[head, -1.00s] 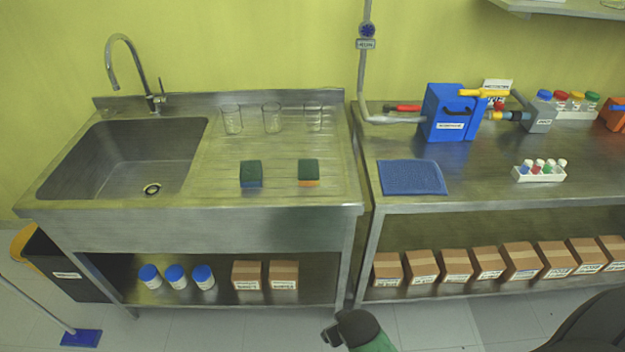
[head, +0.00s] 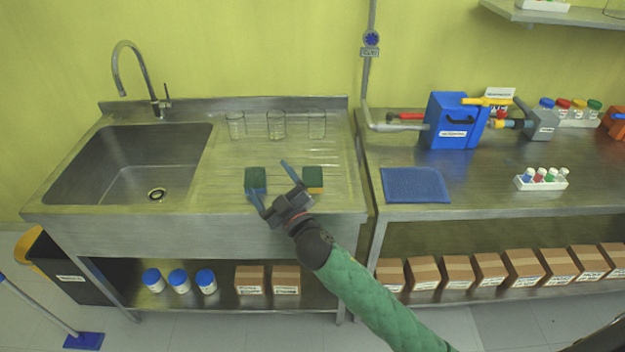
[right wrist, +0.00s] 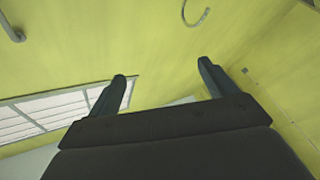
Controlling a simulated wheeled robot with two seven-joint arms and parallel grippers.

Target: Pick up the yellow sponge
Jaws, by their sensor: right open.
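The yellow sponge (head: 314,181) has a dark green top and a yellow lower part. It lies on the ribbed drainboard (head: 225,180) right of the sink. A blue sponge (head: 255,179) with a green top lies to its left. My right gripper (head: 270,181) is open, with its fingers spread at the front of the drainboard. It is left of the yellow sponge, and one finger shows near the blue sponge. Whether it touches either sponge cannot be told. The right wrist view shows the open fingers (right wrist: 165,85) against the wall, with no sponge. My left gripper is not in view.
Several glass beakers (head: 276,124) stand along the back of the drainboard. The sink basin (head: 110,165) and faucet (head: 140,75) are at the left. A blue mat (head: 415,185) and a blue box (head: 450,120) are on the right bench.

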